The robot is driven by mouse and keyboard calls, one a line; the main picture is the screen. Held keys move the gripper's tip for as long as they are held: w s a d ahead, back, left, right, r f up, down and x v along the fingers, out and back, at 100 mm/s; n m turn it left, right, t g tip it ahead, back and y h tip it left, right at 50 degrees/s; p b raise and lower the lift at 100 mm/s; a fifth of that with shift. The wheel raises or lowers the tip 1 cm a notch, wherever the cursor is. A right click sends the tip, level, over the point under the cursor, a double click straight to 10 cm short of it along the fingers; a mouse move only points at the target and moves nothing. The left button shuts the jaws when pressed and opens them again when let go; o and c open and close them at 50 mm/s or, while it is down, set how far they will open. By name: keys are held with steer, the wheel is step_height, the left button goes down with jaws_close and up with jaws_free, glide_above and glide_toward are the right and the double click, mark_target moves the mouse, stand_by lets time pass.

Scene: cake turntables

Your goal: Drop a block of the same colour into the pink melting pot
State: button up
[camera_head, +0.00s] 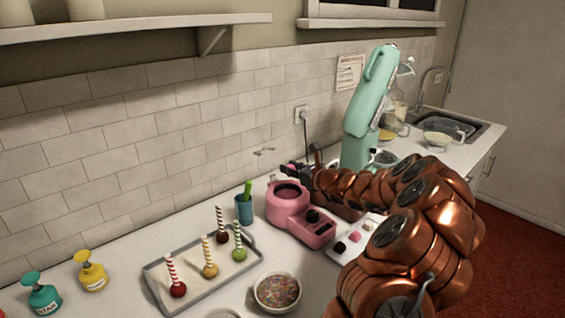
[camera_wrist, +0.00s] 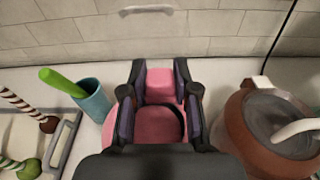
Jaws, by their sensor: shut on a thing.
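The pink melting pot (camera_head: 287,207) stands on the counter near the wall, with a round bowl and a control box at its front. In the wrist view the pot (camera_wrist: 157,125) shows below and between my fingers, partly hidden by the gripper. My gripper (camera_wrist: 160,80) is shut on a pink block (camera_wrist: 160,88), which it holds over the pot's far side. In the head view my gripper (camera_head: 296,170) is small and dark above the pot, and the held block cannot be made out. Black, pink and white blocks (camera_head: 354,236) lie on a pale board to the pot's right.
A brown pot (camera_wrist: 235,128) stands close on the right. A blue cup (camera_head: 244,208) with a green tool is on the left. A tray (camera_head: 158,277) of cake pops and a sprinkle bowl (camera_head: 277,292) are nearer. A mint mixer (camera_head: 368,115) stands behind my arm.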

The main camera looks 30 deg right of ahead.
mark_target(290, 183)
steer(key=shift+w+f, duration=0.15)
steer(key=shift+f, duration=0.05)
step_height(290, 183, down, 6)
steer(key=b, duration=0.4)
steer(key=shift+r, duration=0.25)
steer(key=o, duration=1)
steer(key=v, duration=1.2)
